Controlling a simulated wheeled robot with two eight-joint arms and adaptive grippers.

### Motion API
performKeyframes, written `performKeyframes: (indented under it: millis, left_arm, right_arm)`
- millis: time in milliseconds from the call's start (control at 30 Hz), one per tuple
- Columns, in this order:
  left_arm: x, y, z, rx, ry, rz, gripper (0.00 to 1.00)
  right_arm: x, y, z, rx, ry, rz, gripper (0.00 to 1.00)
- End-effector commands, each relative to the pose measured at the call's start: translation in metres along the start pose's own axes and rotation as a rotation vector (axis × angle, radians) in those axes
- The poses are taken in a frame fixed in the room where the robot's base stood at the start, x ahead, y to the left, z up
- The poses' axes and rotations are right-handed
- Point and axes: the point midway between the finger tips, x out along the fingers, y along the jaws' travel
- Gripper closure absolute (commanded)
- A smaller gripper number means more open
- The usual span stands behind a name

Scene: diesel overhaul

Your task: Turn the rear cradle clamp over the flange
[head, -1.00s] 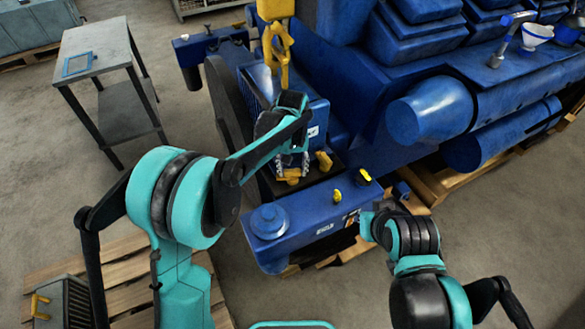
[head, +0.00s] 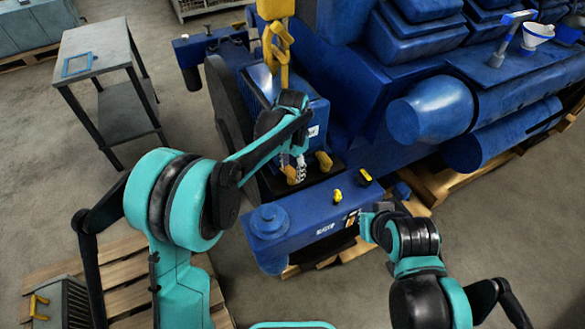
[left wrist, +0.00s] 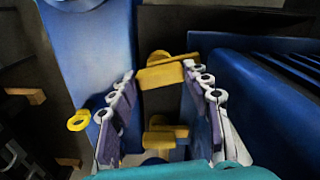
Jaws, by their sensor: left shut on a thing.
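A yellow cradle clamp (head: 291,174) sits on the dark bed at the foot of the upright blue block (head: 318,115). My left gripper (head: 299,168) reaches down onto it and is shut on it. In the left wrist view the clamp (left wrist: 164,72) lies between the tips of my left gripper (left wrist: 160,78). A second yellow clamp (head: 323,160) stands a little to the right in the head view, apart from the gripper. The flange is partly hidden by my gripper, so I cannot tell how far the held clamp covers it. My right gripper (head: 370,222) is low on the right, its fingers unclear.
A blue beam (head: 300,228) with yellow fittings (head: 338,196) lies in front of the clamps. A yellow hoist hook (head: 277,45) hangs just behind my left gripper. The large blue engine (head: 420,110) fills the right. A grey table (head: 95,46) stands at the left.

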Motion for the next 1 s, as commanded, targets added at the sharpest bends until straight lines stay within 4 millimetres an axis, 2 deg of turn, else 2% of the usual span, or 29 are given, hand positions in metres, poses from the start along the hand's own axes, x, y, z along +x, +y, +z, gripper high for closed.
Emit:
performKeyframes:
  millis: [400, 967, 1000]
  left_arm:
    - [0.0002, 0.0001, 0.0001, 0.198, 0.000, 0.000, 0.81]
    - [0.0001, 0.0001, 0.0001, 0.228, 0.000, 0.000, 0.81]
    - [0.0001, 0.0001, 0.0001, 0.228, 0.000, 0.000, 0.49]
  right_arm:
    - [0.0007, 0.0000, 0.0005, 0.000, 0.000, 0.000, 1.00]
    - [0.0008, 0.0000, 0.0005, 0.000, 0.000, 0.000, 1.00]
    - [0.0008, 0.0000, 0.0006, 0.000, 0.000, 0.000, 1.00]
